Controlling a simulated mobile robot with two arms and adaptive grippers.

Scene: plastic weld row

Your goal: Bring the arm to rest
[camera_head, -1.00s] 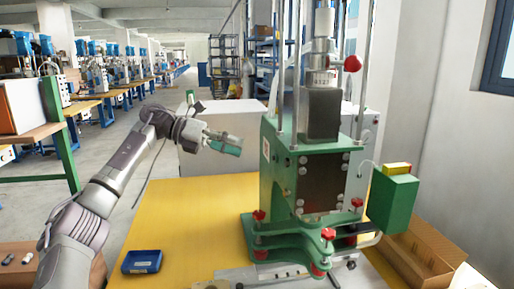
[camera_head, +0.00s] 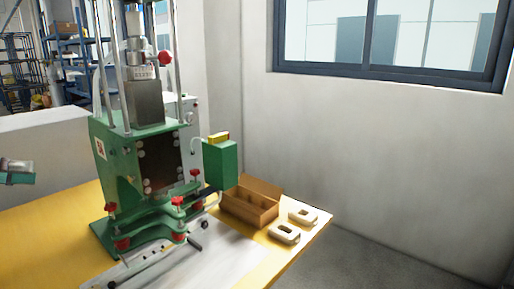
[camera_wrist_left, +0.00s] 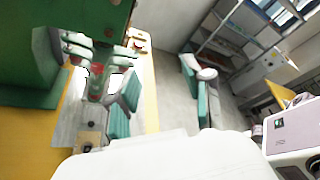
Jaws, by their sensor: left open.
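My left gripper (camera_head: 17,172) shows only in part at the left edge of the head view. It is level with the middle of the green press and apart from it. In the left wrist view the fingers of my left gripper (camera_wrist_left: 160,98) have teal pads and stand wide apart, with nothing between them. The rest of my left arm is outside the head view. My right gripper is in neither view.
The green press (camera_head: 120,180) stands on the yellow table (camera_head: 40,235). A green box (camera_head: 220,165) is at its side. An open cardboard box (camera_head: 255,207) and two pale ring-shaped parts (camera_head: 285,233) (camera_head: 303,216) lie near the table's right edge. Yellow tabletop at left is clear.

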